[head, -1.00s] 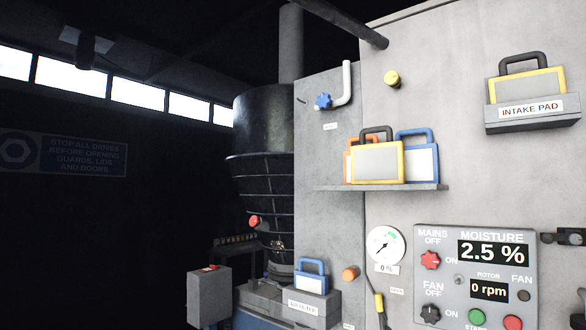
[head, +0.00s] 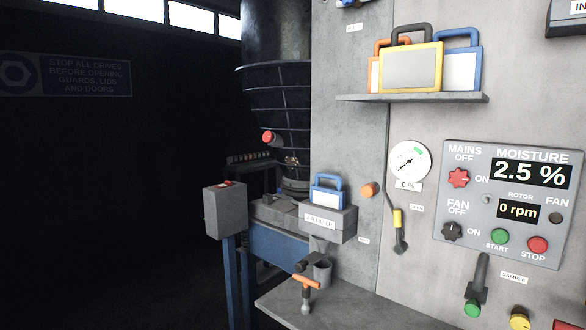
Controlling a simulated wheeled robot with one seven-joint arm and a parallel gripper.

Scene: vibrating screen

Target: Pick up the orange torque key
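A T-shaped tool with an orange crossbar handle, which looks like the orange torque key (head: 306,283), shows at the lower middle of the head view. Its handle is on top and its short grey shaft points down toward a grey ledge (head: 335,312). A dark bracket and a grey cup-like holder (head: 322,272) are right behind it. I cannot tell whether the key stands on the ledge or hangs above it. My gripper is not in view.
A control panel (head: 453,205) with knobs and buttons is on the grey wall at right. A shelf (head: 410,97) holds several framed tags. A blue tag (head: 328,192) stands on a block above the key. A grey box (head: 226,211) on a blue post is left. The far left is dark.

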